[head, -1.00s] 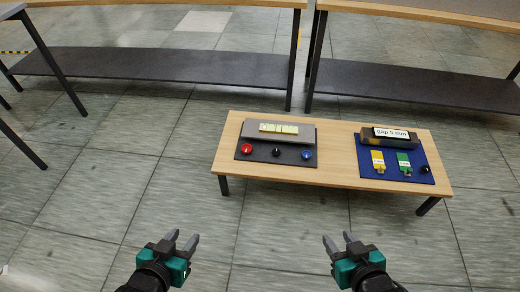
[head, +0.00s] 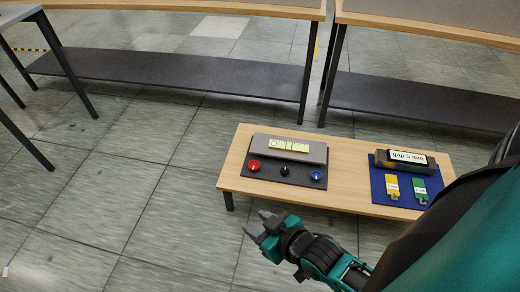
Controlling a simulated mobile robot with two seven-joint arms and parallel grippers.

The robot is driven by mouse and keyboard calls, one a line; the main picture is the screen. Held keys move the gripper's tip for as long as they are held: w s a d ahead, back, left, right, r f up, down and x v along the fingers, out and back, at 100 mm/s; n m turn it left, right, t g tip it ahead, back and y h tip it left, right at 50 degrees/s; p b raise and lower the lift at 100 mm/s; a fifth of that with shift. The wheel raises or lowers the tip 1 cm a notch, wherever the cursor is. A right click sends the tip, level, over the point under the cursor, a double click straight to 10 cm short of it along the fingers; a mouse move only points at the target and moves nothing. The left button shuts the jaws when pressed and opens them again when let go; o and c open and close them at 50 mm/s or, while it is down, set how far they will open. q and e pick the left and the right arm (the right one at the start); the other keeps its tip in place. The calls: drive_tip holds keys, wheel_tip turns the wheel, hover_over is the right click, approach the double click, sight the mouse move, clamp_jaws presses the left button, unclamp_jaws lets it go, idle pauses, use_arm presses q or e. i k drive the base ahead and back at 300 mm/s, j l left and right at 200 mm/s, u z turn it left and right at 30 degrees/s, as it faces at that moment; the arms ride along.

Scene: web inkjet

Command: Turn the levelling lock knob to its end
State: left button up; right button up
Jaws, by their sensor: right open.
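A dark panel (head: 268,173) on the low wooden table carries a red knob (head: 254,165), a small black knob (head: 284,171) and a blue knob (head: 316,176). I cannot read which one is the levelling lock knob. Behind them is a grey block (head: 314,152) with a pale yellow-green strip (head: 288,146) on it. My right gripper (head: 256,223) is open and empty, in front of the table's front edge and apart from the knobs. My left gripper is out of view.
A blue mat (head: 378,187) on the low table (head: 232,174) holds a yellow tag (head: 391,186), a green tag (head: 420,189) and a dark block labelled "gap 5 mm" (head: 408,156). Larger tables with dark shelves (head: 165,80) stand behind.

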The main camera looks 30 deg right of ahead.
sight(284, 171)
drive_tip(key=i+l+u, duration=0.1)
drive_tip(key=l+u, duration=0.15)
drive_tip(key=l, duration=0.15)
drive_tip(key=i+l+u, duration=0.1)
drive_tip(key=l+u, duration=0.2)
drive_tip(key=l, duration=0.65)
drive_tip(key=i+l, duration=0.1)
drive_tip(key=l, duration=0.4)
drive_tip(key=u, duration=0.05)
